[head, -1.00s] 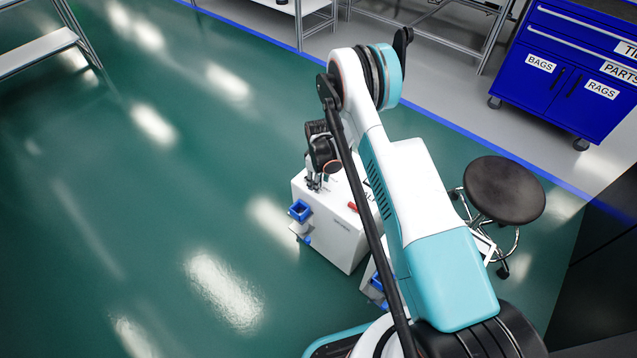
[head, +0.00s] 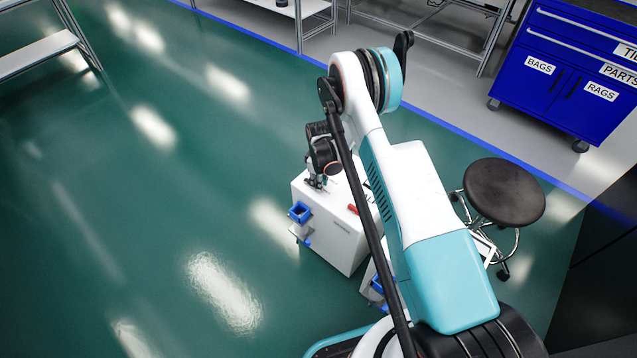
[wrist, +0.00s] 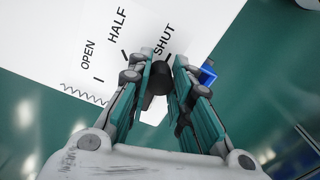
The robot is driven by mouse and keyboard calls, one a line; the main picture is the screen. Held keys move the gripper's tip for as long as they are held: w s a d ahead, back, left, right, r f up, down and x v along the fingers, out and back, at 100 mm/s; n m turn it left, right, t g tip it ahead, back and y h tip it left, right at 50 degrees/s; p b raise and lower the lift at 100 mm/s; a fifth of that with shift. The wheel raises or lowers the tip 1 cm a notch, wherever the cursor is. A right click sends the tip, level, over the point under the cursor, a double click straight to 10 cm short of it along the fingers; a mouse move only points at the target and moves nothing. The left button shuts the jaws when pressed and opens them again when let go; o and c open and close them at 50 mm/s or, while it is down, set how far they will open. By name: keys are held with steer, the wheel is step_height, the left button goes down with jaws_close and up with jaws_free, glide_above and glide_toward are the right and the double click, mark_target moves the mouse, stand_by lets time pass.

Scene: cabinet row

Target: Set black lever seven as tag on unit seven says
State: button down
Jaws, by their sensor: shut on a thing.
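The white unit (head: 335,235) stands on the green floor in the head view, and my gripper (head: 315,183) is down at its top. In the wrist view its white top (wrist: 60,40) carries the printed words OPEN, HALF and SHUT, each with a tick mark. My gripper (wrist: 161,72) is shut on the black lever (wrist: 157,84), close to the SHUT tick. My fingers hide much of the lever, so I cannot tell its exact angle. I cannot make out a readable tag for unit seven in either view.
A red part (head: 352,208) is on the unit's top beside my arm. Blue square holders (head: 300,211) are on its side. A black stool (head: 503,190) stands to the right, a blue cabinet (head: 570,75) behind.

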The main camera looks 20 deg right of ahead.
steer(key=n, duration=0.2)
steer(key=w+d+n, duration=0.1)
steer(key=shift+w+d+n, duration=0.15)
steer(key=shift+w+n, duration=0.05)
steer(key=shift+n, duration=0.2)
steer(key=shift+w+d+n, duration=0.2)
steer(key=shift+w+n, duration=0.25)
steer(key=shift+n, duration=0.55)
steer(key=shift+w+d+n, duration=0.2)
steer(key=shift+w+n, duration=0.25)
steer(key=shift+n, duration=0.55)
steer(key=c, duration=1.4)
jaws_free()
step_height(320, 180, up, 12)
